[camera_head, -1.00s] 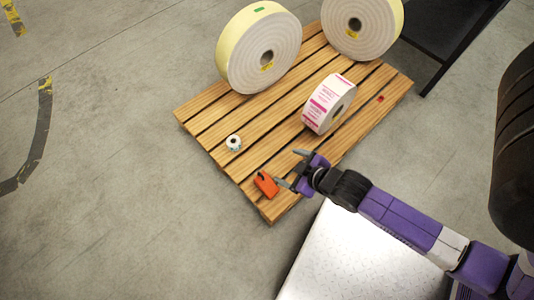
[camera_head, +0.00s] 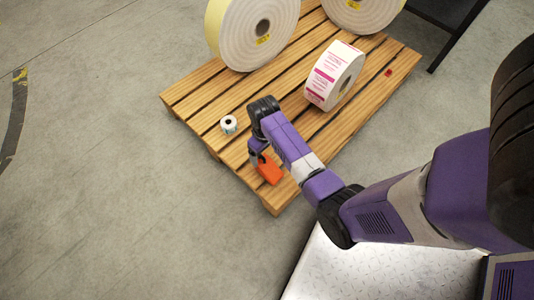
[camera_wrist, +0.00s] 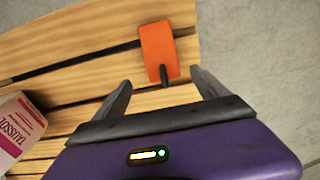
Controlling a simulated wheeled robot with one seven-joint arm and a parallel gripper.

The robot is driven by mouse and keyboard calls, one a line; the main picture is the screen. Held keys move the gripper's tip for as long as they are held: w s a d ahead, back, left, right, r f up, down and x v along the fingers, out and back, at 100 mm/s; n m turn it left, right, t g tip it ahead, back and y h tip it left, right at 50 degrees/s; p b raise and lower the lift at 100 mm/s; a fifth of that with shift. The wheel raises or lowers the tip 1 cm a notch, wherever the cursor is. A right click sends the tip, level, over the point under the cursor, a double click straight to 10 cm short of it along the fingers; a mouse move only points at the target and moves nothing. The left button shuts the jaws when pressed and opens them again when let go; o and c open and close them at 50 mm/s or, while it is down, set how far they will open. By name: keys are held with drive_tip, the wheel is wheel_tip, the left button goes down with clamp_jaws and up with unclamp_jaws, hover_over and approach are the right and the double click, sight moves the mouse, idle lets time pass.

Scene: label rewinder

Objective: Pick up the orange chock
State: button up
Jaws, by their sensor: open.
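The orange chock (camera_head: 270,170) lies on the wooden pallet (camera_head: 185,101) near its front corner, partly covered by my arm in the head view. In the wrist view the orange chock (camera_wrist: 157,48) lies on the slats, with a dark peg-like part at its lower end. My gripper (camera_wrist: 163,88) is open and empty, its two dark fingers apart. The dark part of the chock shows between the fingertips, and the orange body shows beyond them. I cannot tell the height of the fingers above the pallet. In the head view the fingers are mostly hidden behind my arm.
A label roll (camera_head: 334,75) with pink print stands on the pallet, and a small white roll (camera_head: 229,124) sits near the left edge. Large rolls (camera_head: 253,35) stand at the back. A small red object (camera_head: 388,72) lies to the right. The floor at left is clear.

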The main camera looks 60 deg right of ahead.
sight(265, 159)
drive_tip(key=f+b, duration=0.1)
drive_tip(key=f, duration=0.1)
drive_tip(key=f+b, duration=0.1)
drive_tip(key=f, duration=0.1)
drive_tip(key=f+b, duration=0.1)
drive_tip(key=f, duration=0.1)
drive_tip(key=shift+s+a+f+b, duration=0.15)
drive_tip(key=shift+a+b, duration=0.15)
drive_tip(key=shift+b, duration=0.05)
clamp_jaws()
drive_tip(key=shift+r, duration=0.2)
